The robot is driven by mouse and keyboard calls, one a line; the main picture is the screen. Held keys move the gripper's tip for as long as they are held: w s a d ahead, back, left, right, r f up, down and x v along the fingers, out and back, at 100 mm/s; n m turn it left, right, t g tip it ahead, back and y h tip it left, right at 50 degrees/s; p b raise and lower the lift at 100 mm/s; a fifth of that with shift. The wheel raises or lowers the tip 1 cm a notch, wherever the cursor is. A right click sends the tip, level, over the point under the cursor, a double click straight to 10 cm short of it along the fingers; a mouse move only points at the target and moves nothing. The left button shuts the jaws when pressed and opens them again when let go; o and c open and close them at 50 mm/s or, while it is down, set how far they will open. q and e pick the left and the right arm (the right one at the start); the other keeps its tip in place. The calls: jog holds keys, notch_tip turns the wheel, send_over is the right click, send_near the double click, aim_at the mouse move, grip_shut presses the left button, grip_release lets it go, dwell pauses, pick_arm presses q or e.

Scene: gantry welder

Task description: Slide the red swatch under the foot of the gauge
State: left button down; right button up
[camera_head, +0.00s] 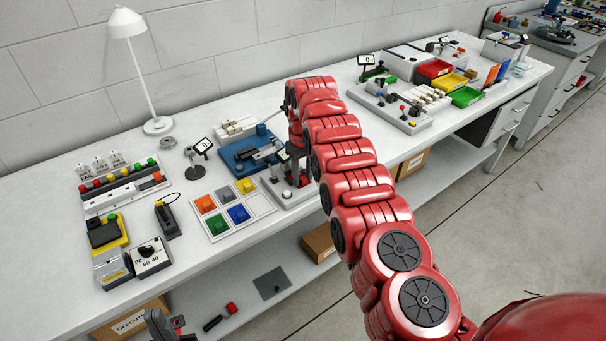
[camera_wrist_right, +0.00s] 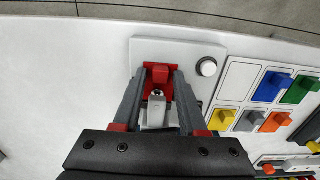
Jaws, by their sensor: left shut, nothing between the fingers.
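The red swatch (camera_wrist_right: 160,76), a red plate with a raised knob, lies on a light grey base plate (camera_wrist_right: 190,50) in the right wrist view. My right gripper (camera_wrist_right: 162,72) reaches down over it, with one finger on each side of the knob. The fingers look spread, with red showing beside the knob. A silver metal part (camera_wrist_right: 155,112), likely of the gauge, stands between the fingers just below the swatch. How far the swatch lies under the foot is unclear. In the head view my right arm largely covers this spot. My left gripper (camera_head: 168,326) is shut and empty at the bottom left.
A white swatch board (camera_head: 217,229) with orange, grey, yellow, green and blue swatches and an empty place lies left of the base plate. A white knob (camera_wrist_right: 206,67) sits on the base plate. A blue device (camera_head: 240,153), a lamp (camera_head: 157,126) and switch boxes (camera_head: 150,258) crowd the bench.

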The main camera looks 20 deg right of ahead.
jog(key=shift+o, duration=0.8)
jog(key=shift+r, duration=0.1)
jog(key=shift+r, duration=0.25)
notch_tip(320, 180, up, 17)
jog(key=p, duration=1.6)
jog(key=shift+p, duration=0.3)
jog(key=shift+f, duration=0.2)
